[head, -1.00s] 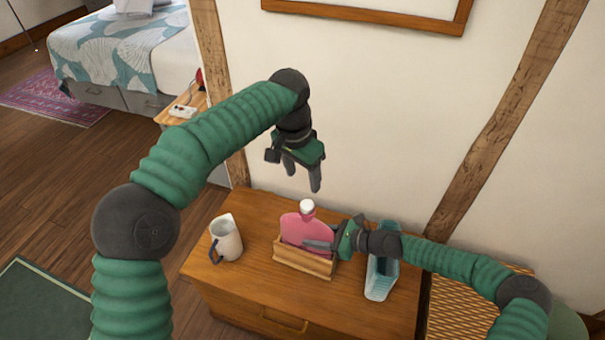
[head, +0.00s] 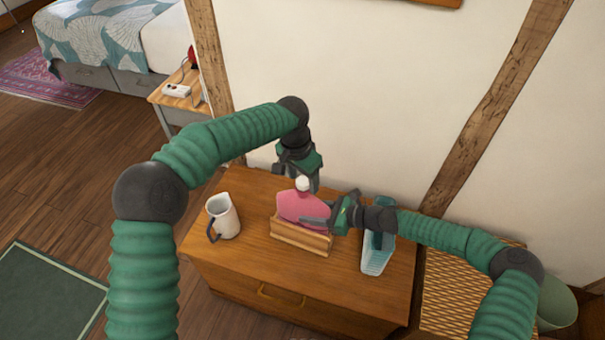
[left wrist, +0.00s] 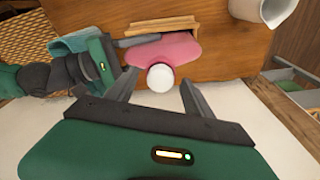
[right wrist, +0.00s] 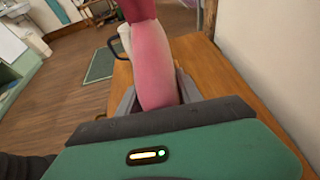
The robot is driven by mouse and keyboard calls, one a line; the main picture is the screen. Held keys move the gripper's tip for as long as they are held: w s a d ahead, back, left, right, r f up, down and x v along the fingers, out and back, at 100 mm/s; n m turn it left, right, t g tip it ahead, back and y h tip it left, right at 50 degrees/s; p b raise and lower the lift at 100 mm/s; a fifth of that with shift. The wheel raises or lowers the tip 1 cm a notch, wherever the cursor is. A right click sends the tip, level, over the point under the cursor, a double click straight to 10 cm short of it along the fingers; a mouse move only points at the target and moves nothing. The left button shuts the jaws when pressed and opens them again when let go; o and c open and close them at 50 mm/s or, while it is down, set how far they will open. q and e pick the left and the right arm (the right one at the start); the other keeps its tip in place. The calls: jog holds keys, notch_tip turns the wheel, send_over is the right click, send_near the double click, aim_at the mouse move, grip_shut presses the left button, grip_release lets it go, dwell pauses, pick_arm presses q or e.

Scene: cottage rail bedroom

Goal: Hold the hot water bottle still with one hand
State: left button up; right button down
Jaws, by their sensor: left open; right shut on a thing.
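The pink hot water bottle (head: 300,208) stands in a wooden holder (head: 301,238) on the dresser, its white cap (head: 303,183) on top. My right gripper (head: 318,219) is shut on the bottle's body from the right; in the right wrist view the pink body (right wrist: 158,65) sits between its fingers. My left gripper (head: 303,184) is open above and behind the bottle. In the left wrist view its fingers (left wrist: 157,90) stand on either side of the white cap (left wrist: 160,78), apart from it. The neck is mostly hidden under the cap.
A white jug (head: 224,217) with a dark blue handle stands left of the holder on the wooden dresser (head: 245,255). The wall is close behind the dresser.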

pick_arm(q)
grip_shut()
dwell(0.3)
jog(key=shift+c, duration=0.2)
grip_release()
notch_tip(320, 180, up, 12)
jog(key=s+a, duration=0.1)
dwell(0.4)
jog(key=shift+s+f, duration=0.1)
